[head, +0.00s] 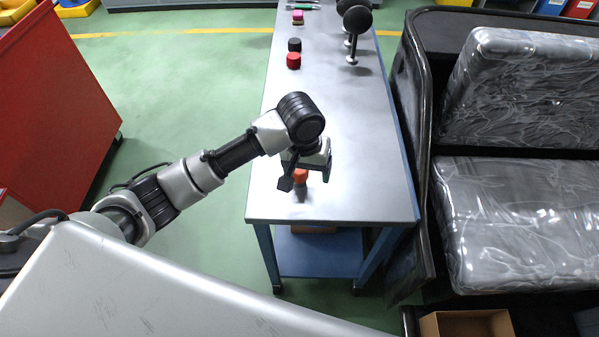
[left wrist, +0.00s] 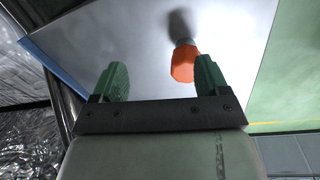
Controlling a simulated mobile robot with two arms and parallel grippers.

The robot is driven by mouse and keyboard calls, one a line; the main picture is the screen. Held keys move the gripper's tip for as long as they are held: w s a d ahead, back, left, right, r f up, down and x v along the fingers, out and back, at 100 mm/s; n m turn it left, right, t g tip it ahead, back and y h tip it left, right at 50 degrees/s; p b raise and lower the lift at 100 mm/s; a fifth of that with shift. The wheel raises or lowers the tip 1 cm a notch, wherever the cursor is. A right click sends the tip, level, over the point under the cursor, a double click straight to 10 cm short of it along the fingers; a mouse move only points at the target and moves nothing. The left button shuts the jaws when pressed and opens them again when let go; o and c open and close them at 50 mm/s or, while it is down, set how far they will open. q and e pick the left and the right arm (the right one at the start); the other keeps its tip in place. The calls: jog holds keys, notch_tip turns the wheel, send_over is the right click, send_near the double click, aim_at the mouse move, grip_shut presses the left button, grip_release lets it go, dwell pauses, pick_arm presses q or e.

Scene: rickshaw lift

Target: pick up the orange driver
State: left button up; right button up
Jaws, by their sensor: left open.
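The orange driver (head: 301,175) is on the grey table (head: 360,200) near its front end. My left gripper (head: 307,172) is over it and hides part of it. In the left wrist view the driver (left wrist: 184,63) shows an orange end and a short grey shaft running toward the tabletop. The green fingers of my left gripper (left wrist: 161,78) are spread apart with nothing clamped between them. The driver is between them in that picture, close to the right finger; I cannot tell whether it touches. My right gripper is not in view.
Black ball-topped stands (head: 357,20) are at the back right. A seat with grey cushions (head: 510,210) borders the table's right side. Green floor lies left.

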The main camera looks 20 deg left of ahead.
aim_at(299, 172)
pick_arm(q)
jog(key=w+a+r+n, duration=0.1)
jog(key=w, duration=0.1)
jog(key=w+a+r+n+y, duration=0.1)
jog(key=a+r, duration=0.1)
jog(key=shift+w+r, duration=0.15)
jog(key=shift+w, duration=0.2)
jog(key=shift+f, duration=0.25)
notch_tip(299, 172, down, 10)
jog(key=shift+a, duration=0.1)
jog(key=shift+c, duration=0.3)
jog(key=shift+r, duration=0.1)
jog(key=c, duration=1)
